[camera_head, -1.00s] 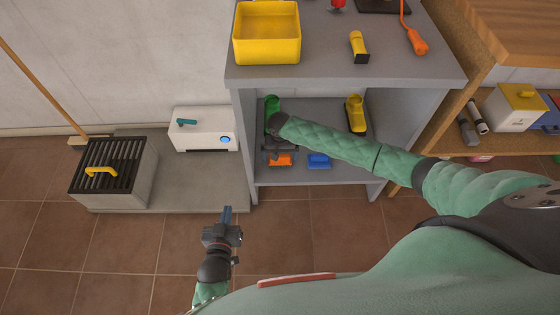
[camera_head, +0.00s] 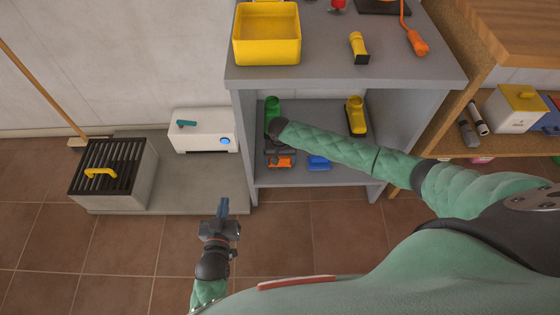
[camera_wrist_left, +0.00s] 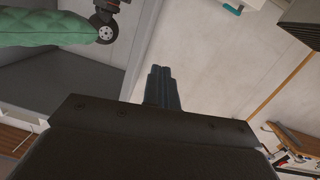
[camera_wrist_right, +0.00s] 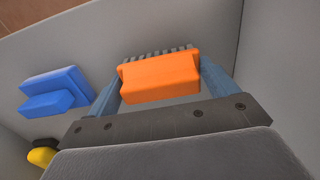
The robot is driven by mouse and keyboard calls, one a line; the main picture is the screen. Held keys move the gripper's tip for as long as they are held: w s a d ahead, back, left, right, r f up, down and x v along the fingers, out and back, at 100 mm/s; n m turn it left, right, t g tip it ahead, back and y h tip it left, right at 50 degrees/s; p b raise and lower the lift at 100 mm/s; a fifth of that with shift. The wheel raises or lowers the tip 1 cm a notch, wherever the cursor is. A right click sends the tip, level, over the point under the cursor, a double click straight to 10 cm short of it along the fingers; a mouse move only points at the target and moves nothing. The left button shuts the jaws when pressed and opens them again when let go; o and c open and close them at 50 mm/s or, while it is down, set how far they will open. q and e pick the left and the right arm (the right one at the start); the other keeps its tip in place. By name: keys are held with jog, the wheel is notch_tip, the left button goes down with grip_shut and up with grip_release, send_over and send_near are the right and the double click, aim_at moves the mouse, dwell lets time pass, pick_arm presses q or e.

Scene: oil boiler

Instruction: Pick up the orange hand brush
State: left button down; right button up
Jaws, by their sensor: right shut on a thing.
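The orange hand brush (camera_head: 281,162) is on the lower shelf of the grey shelf unit, at its front left. In the right wrist view the brush (camera_wrist_right: 160,76) lies between the two blue fingers of my right gripper (camera_wrist_right: 162,84), which is shut on it. Grey bristles show along its far side. In the head view my right gripper (camera_head: 279,150) is partly hidden by its own wrist. My left gripper (camera_head: 223,208) is over the floor in front of the shelf unit, with its fingers together and nothing in them. The left wrist view also shows its fingers (camera_wrist_left: 161,86) closed.
A blue brush (camera_head: 318,162) lies right of the orange one; a green object (camera_head: 272,104) and a yellow one (camera_head: 356,116) stand behind on the lower shelf. A yellow bin (camera_head: 266,33) is on the top. A white box (camera_head: 201,130) and a grated box (camera_head: 113,170) stand left.

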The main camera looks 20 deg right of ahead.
jog(key=shift+r, duration=0.15)
jog(key=shift+r, duration=0.2)
notch_tip(320, 180, up, 3)
jog(key=shift+r+p, duration=0.1)
jog(key=shift+p, duration=0.4)
pick_arm(q)
jog(key=s+a+f+g+p, duration=0.1)
jog(key=s+f+g, duration=0.3)
jog(key=s+f, duration=0.3)
jog(key=s+f+g+y+p, duration=0.1)
jog(key=s+f+g, duration=0.3)
jog(key=f, duration=0.9)
jog(key=shift+s+a+f+g, duration=0.3)
jog(key=shift+s+a, duration=0.05)
jog(key=shift+s, duration=1.1)
pick_arm(e)
jog(key=s+d+r, duration=0.3)
jog(key=s+r, duration=0.4)
jog(key=s, duration=0.4)
jog(key=shift+d, duration=0.15)
jog(key=shift+s, duration=0.1)
